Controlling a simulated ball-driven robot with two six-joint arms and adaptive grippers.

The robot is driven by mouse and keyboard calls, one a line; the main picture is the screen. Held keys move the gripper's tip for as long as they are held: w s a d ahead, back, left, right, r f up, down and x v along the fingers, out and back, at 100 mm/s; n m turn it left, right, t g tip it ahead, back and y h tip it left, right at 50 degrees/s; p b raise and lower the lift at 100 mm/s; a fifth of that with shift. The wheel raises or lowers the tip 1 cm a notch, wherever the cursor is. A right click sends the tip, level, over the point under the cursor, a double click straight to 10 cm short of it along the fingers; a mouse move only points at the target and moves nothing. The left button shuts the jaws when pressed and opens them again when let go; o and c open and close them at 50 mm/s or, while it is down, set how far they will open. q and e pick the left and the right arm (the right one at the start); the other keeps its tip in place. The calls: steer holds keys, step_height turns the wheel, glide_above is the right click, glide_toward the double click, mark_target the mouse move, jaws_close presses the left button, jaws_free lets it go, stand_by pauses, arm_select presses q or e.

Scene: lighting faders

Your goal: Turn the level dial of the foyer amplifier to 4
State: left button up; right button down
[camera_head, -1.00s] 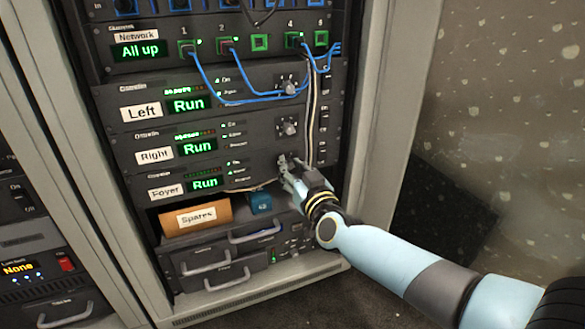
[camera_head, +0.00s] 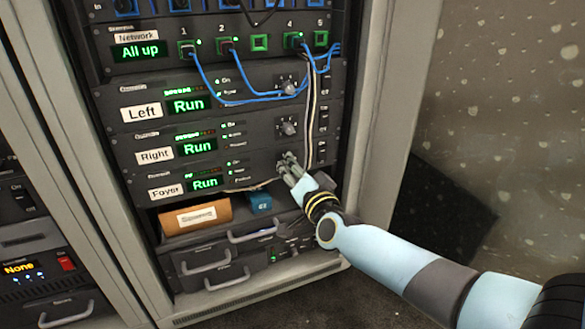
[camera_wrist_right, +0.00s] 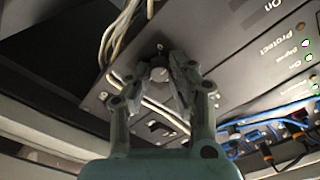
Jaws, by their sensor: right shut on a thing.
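The foyer amplifier (camera_head: 215,171) is the lowest of three dark amplifiers in the rack. Its label reads Foyer and its green display reads Run. My right gripper (camera_head: 288,160) is at the right part of its front panel, over the place of its level dial. In the right wrist view the dial (camera_wrist_right: 159,73) is a small round grey knob. The fingers of my right gripper (camera_wrist_right: 160,76) are closed around it from both sides. The dial's scale and pointer are hidden or too small to read. My left gripper is not in view.
The Left (camera_head: 142,112) and Right (camera_head: 155,155) amplifiers sit above, with similar knobs. Blue cables (camera_head: 230,98) and pale cables (camera_head: 311,115) hang close to the dials. A shelf below holds an orange Spares box (camera_head: 195,217) and a small blue box (camera_head: 259,202).

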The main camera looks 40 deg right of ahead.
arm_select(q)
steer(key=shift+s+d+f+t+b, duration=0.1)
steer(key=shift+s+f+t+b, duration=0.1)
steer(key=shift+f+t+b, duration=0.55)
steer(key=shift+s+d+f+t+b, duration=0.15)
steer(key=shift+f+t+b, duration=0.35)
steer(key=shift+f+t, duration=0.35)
arm_select(e)
steer(key=shift+f+m, duration=0.2)
steer(key=shift+m, duration=6.1)
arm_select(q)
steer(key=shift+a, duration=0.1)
arm_select(e)
steer(key=c, duration=1.2)
jaws_free()
steer(key=v, duration=1.2)
steer(key=shift+r, duration=0.1)
